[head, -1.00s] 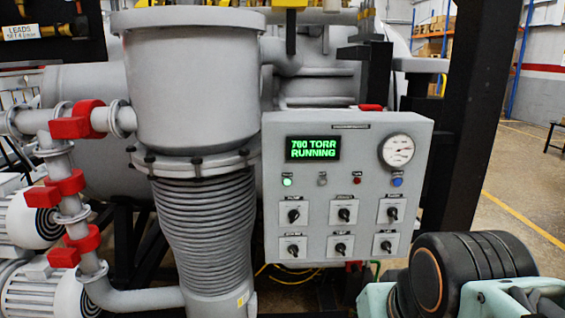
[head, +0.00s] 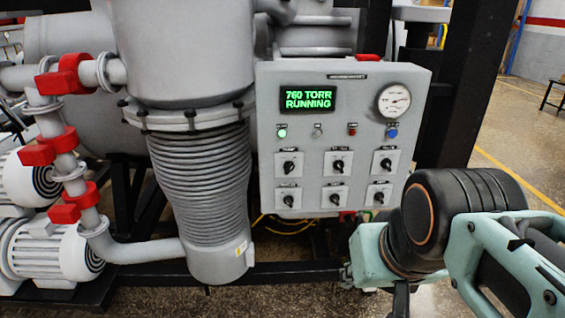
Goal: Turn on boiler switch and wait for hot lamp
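A grey control panel (head: 262,130) faces me and holds two rows of black rotary switches on white plates. The upper row has a left switch (head: 289,167), a middle switch (head: 338,165) and a right switch (head: 386,164). The lower row has a left switch (head: 288,199), a middle switch (head: 335,198) and a right switch (head: 378,197). Their labels are too small to read, so I cannot tell which is the boiler switch. Above them, the left lamp (head: 282,133) glows green; the hot lamp cannot be singled out. My gripper is not visible; only arm links show at lower right.
The display (head: 308,99) reads "760 TORR RUNNING". A dial gauge (head: 394,100) is at the panel's upper right. A ribbed grey column (head: 201,175) stands left of the panel, with red-clamped pipes (head: 62,150) further left. A dark post (head: 455,90) rises at right. Open floor lies beyond.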

